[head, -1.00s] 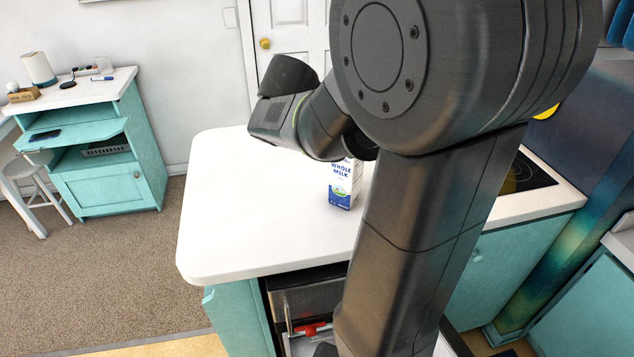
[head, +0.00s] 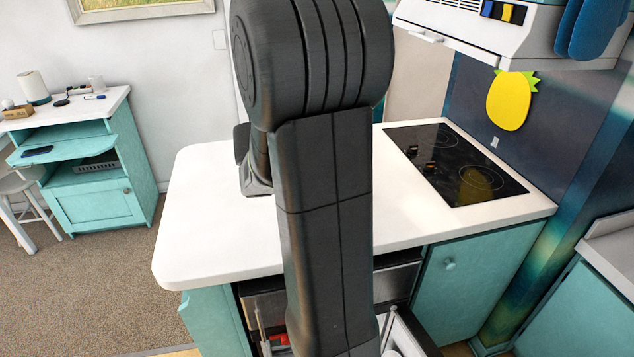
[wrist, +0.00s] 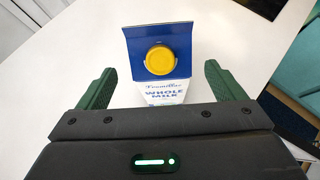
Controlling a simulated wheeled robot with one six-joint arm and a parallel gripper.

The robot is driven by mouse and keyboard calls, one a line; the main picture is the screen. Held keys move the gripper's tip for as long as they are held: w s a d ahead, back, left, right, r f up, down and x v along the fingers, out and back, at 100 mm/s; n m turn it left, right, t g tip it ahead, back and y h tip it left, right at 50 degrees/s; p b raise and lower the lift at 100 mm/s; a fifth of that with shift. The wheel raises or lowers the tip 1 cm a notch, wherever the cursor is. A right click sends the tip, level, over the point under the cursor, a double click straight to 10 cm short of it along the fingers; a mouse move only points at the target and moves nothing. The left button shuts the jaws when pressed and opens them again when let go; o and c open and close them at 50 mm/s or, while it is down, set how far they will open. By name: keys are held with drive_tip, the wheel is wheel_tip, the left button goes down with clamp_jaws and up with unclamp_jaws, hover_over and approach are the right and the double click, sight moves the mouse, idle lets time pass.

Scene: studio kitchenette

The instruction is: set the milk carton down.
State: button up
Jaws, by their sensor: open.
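The milk carton (wrist: 165,94), white and blue with a yellow cap, shows in the wrist view. It stands between the two green fingers of my gripper (wrist: 160,70), with a visible gap on each side. My gripper is open and not holding it. The white counter (wrist: 60,75) lies around the carton.
A black cooktop (head: 455,160) is set in the right part of the counter. A range hood (head: 480,30) hangs above it. The left part of the counter is bare. A teal side cabinet (head: 95,205) stands apart at the far left.

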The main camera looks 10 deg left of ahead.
drive_tip(key=shift+x, duration=2.9)
drive_tip(key=shift+s+d, duration=0.1)
clamp_jaws()
drive_tip(key=shift+r, duration=0.1)
